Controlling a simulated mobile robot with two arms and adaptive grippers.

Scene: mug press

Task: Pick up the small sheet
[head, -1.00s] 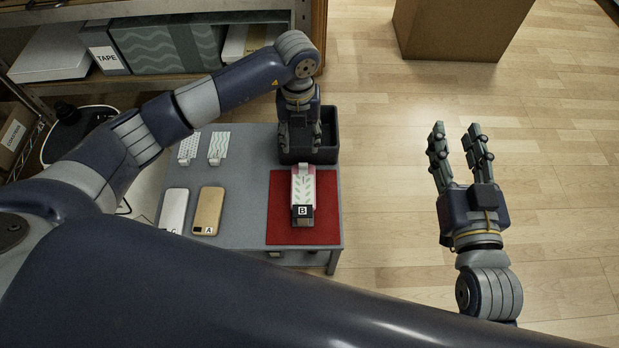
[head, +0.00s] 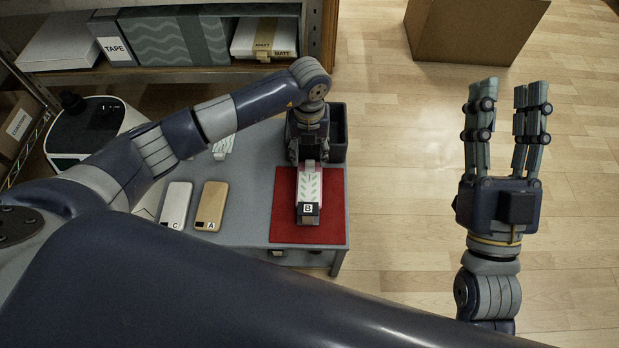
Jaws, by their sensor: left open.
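A small pale sheet with a green leaf pattern (head: 309,186) lies lengthwise along a pink-edged item marked B (head: 308,209) on the red mat (head: 284,230). Another small sheet with a wavy green pattern (head: 224,146) lies at the table's far left, partly hidden by my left arm. My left gripper (head: 309,160) points down at the far end of the leaf sheet and is open; its fingers hide that end, and I cannot tell whether they touch it. My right gripper (head: 507,88) is open and empty over the floor at the right.
Cases C (head: 175,204) and A (head: 211,205) lie on the grey table (head: 251,190) left of the mat. A dark bin (head: 339,133) stands behind my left gripper. A shelf with boxes (head: 175,38) is at the back; a cardboard box (head: 475,30) stands on open floor.

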